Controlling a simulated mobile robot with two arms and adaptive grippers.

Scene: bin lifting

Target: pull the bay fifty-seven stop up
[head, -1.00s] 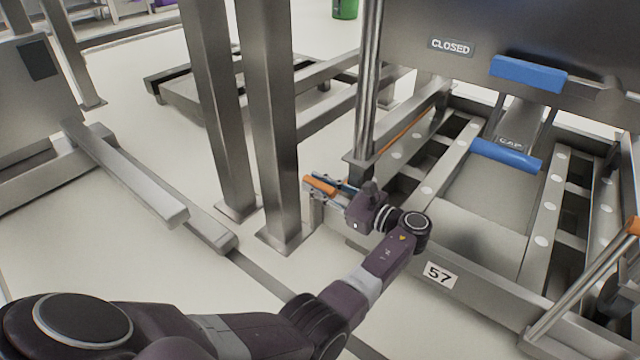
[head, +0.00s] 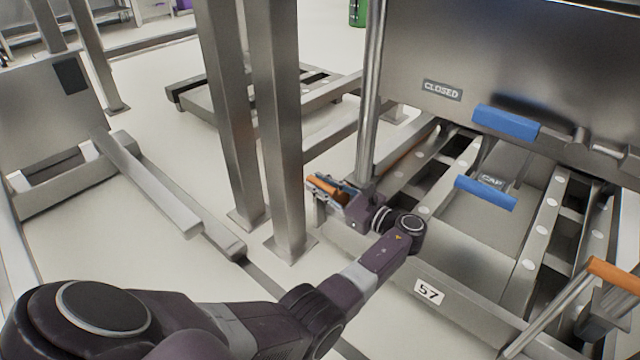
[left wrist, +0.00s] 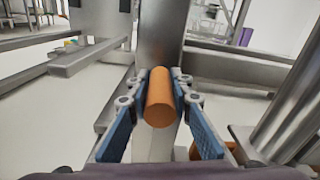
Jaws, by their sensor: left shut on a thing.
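The bay's number plate, 57 (head: 429,291), is on the front beam of the metal frame. An orange grip (head: 328,187), apparently the stop's handle, is at the left front corner of that frame, beside the upright posts. My left gripper (head: 335,190) is shut on it. In the left wrist view the orange grip (left wrist: 160,98) lies between the blue finger pads, its round end facing the camera. The gripper hides much of the grip in the head view. A second orange-ended bar (head: 612,273) slants up at the right edge. My right gripper is not in view.
A big metal bin with a CLOSED label (head: 441,90) and a blue handle (head: 506,122) stands over the bay. A blue bar (head: 486,192) at the CAP label is below it. Steel posts (head: 278,130) stand close left of my gripper.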

